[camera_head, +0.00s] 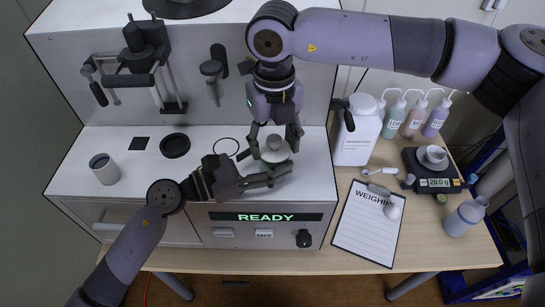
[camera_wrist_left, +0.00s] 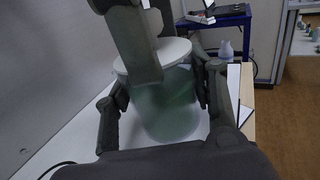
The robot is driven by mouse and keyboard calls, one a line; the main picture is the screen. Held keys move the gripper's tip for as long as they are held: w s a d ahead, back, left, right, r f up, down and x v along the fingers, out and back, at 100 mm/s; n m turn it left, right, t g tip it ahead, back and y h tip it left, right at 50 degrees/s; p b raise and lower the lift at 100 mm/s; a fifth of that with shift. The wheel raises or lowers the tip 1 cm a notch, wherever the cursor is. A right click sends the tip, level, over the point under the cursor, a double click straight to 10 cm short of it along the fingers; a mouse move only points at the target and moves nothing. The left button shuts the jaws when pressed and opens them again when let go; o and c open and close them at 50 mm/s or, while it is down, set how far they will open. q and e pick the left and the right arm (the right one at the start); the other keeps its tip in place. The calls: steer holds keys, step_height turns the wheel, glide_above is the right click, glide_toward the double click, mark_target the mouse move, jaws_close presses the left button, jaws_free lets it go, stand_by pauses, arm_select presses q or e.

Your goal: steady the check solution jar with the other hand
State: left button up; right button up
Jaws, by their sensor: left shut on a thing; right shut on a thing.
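The check solution jar (camera_wrist_left: 168,108) is a clear vessel with greenish contents, standing on the white analyser top near its front edge. Its round white lid (camera_head: 275,156) hides most of the jar in the head view; the lid also shows in the left wrist view (camera_wrist_left: 177,52). My left gripper (camera_head: 284,173) reaches in from the front left and is shut on the jar body, one finger on each side. My right gripper (camera_head: 275,140) points down from above and is shut on the lid, around its grey knob (camera_head: 274,141). The exact finger contact on the lid is partly hidden.
The analyser panel reads READY (camera_head: 266,217). A dark round opening (camera_head: 175,145) and a grey cup (camera_head: 104,168) are to the left. A clipboard (camera_head: 368,225), white canister (camera_head: 357,130), several wash bottles and a scale (camera_head: 432,170) stand at right.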

arm_select(q)
steer(key=shift+s+f, duration=0.1)
steer(key=shift+f, duration=0.35)
arm_select(e)
steer(key=shift+r, duration=2.5)
steer(key=w+d+r, duration=0.2)
steer(key=d+r, duration=0.2)
steer(key=d, duration=0.3)
steer(key=shift+w+d, duration=0.25)
steer(key=shift+d, duration=0.05)
arm_select(q)
steer(key=o, duration=1.3)
steer(key=shift+r, duration=0.3)
arm_select(e)
steer(key=shift+w, duration=0.1)
arm_select(q)
steer(key=shift+o, duration=0.2)
steer(key=shift+a, duration=0.1)
steer(key=v, duration=1.1)
steer(key=shift+a, duration=0.35)
